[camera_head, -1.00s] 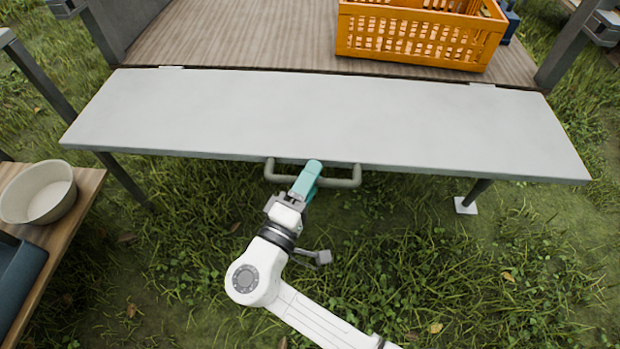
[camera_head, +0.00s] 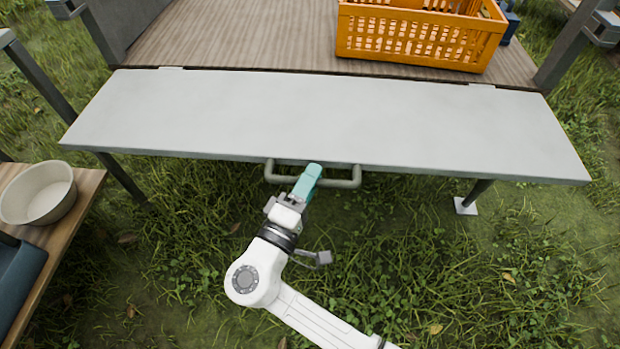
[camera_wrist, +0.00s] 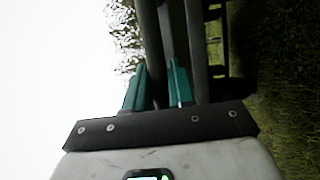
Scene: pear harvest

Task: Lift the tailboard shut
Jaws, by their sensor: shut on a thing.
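The grey tailboard (camera_head: 320,115) lies lowered, about level with the wooden bed behind it. A grey bar handle (camera_head: 342,183) runs along its front edge. My gripper (camera_head: 309,176) is shut on the middle of this handle, its teal fingers covering part of the bar. In the wrist view, the teal fingers (camera_wrist: 157,85) stand on either side of a dark bar, which I take to be the handle (camera_wrist: 168,40). The exact contact between the fingers and the bar is hard to make out there.
An orange crate (camera_head: 415,42) stands on the wooden bed (camera_head: 240,38), behind the tailboard. Dark posts (camera_head: 570,50) flank the bed. At the left, a wooden bench (camera_head: 60,240) bears a pale bowl (camera_head: 40,195). Open grass (camera_head: 480,270) lies in front of and below the tailboard.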

